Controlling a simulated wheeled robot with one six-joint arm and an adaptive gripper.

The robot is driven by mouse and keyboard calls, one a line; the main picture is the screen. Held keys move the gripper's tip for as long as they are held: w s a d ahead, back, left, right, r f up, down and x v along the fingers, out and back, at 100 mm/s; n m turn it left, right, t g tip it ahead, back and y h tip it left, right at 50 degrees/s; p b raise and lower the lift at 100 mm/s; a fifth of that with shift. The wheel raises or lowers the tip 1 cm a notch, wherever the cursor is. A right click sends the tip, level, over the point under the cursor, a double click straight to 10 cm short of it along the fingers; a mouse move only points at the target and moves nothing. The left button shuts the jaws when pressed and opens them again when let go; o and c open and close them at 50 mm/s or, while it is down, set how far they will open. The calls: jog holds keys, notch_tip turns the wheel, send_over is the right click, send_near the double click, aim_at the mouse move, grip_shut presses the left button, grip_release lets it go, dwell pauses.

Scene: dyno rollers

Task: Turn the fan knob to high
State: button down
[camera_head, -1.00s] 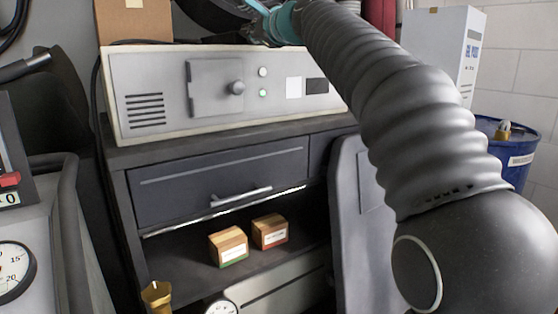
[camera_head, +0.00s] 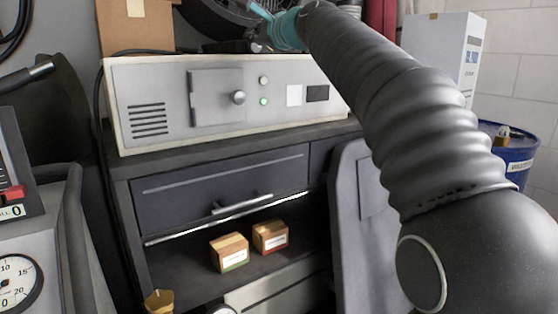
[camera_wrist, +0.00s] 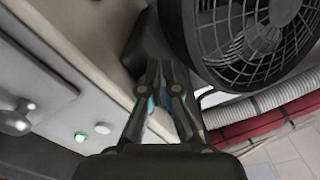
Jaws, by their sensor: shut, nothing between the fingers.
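The black fan (camera_wrist: 255,40) with its round grille fills the upper right of the wrist view. Its lower part (camera_head: 215,18) shows at the top of the head view, on top of the grey cabinet unit. My gripper (camera_wrist: 158,66) is shut and empty, with its fingertips beside a dark block at the left of the fan grille. I cannot tell whether the tips touch it. In the head view my gripper (camera_head: 257,10) is at the top edge, partly cut off. I cannot make out the fan's knob in either view; it may be hidden behind the fingers.
The light grey panel (camera_head: 140,85) has a round knob (camera_head: 238,97) on a small door and a lit green button (camera_head: 263,101). A cardboard box (camera_head: 135,28) stands on its left. Two small boxes (camera_head: 230,250) sit on the shelf below. A blue drum (camera_head: 520,160) stands right.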

jog(key=shift+r, duration=0.2)
jog(key=b+v, duration=0.2)
jog(key=v, duration=0.4)
dwell(0.4)
jog(key=shift+r, duration=0.1)
jog(key=shift+a, duration=0.1)
